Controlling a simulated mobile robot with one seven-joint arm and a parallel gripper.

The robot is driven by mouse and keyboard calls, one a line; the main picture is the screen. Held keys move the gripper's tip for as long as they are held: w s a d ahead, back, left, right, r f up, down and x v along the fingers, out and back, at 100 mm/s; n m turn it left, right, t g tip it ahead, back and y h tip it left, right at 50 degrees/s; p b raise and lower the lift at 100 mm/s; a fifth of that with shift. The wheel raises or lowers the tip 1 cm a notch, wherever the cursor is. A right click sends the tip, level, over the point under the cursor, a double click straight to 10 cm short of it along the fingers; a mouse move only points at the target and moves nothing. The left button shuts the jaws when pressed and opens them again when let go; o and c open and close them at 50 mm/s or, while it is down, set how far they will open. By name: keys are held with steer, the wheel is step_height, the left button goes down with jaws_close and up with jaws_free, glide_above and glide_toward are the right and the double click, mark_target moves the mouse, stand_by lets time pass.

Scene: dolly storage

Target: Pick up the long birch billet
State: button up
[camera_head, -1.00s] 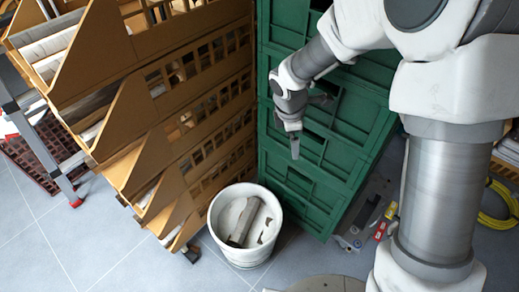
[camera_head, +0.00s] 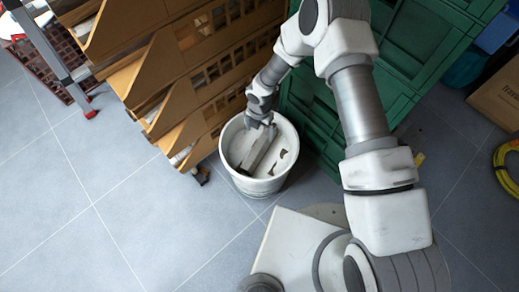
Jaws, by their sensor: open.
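A long grey-brown billet (camera_head: 257,153) lies slanted inside a round white bucket (camera_head: 229,132) in the head view. Its upper end is close to my gripper and partly hidden by it. My gripper (camera_head: 263,122) is open and points down over the far part of the bucket, at the billet's upper end. I cannot tell whether the fingers touch the billet or straddle it.
Small dark bits (camera_head: 281,158) lie beside the billet in the bucket. A tan slatted rack (camera_head: 165,75) stands close at the upper left, and green crates (camera_head: 420,45) stand behind my arm. Tiled floor (camera_head: 110,220) is clear at lower left. A yellow coil (camera_head: 505,165) lies far right.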

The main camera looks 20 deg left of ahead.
mark_target(259, 147)
step_height(259, 147, down, 9)
steer(key=b, duration=0.3)
steer(key=shift+f, duration=0.2)
steer(key=shift+a+f+b, duration=0.15)
steer(key=shift+f+b, duration=1.05)
steer(key=shift+f, duration=1.5)
steer(key=shift+r, duration=0.1)
jaws_close()
